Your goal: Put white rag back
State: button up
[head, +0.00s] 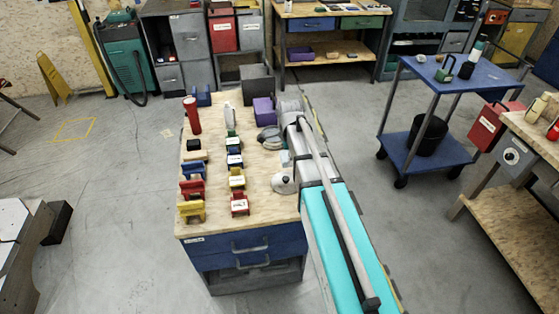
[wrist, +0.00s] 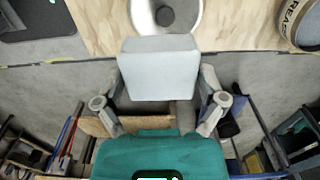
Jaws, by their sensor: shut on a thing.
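The white rag (wrist: 160,72) shows as a pale, smooth-edged block in the wrist view. My gripper (wrist: 161,88) is shut on it, with one finger at each side. In the head view a pale piece (head: 285,158), seemingly the rag, shows beside my arm near the right edge of the wooden worktop (head: 215,180). My arm hides part of that area, and I cannot tell whether the rag touches the worktop.
A white round thing (head: 283,184) with a dark centre stands close by; a similar one (wrist: 166,14) shows beyond the rag. Coloured bins (head: 191,190), a red cylinder (head: 192,114) and a purple box (head: 264,110) stand on the worktop. A blue trolley (head: 450,78) is to the right.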

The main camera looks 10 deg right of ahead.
jog(key=w+f+b, duration=0.2)
jog(key=w, duration=0.1)
jog(key=w+f+b, duration=0.3)
jog(key=w, duration=0.1)
jog(key=w+f+b, duration=0.2)
jog(key=w+f, duration=0.1)
jog(key=w, duration=0.1)
jog(key=shift+w+f+b, duration=0.1)
jog(key=shift+w+b, duration=0.15)
jog(key=shift+b, duration=0.15)
jog(key=shift+w+f+b, duration=0.45)
jog(key=shift+f+b, duration=1.6)
jog(key=shift+s+f, duration=0.1)
jog(key=shift+f, duration=0.05)
jog(key=o, duration=0.7)
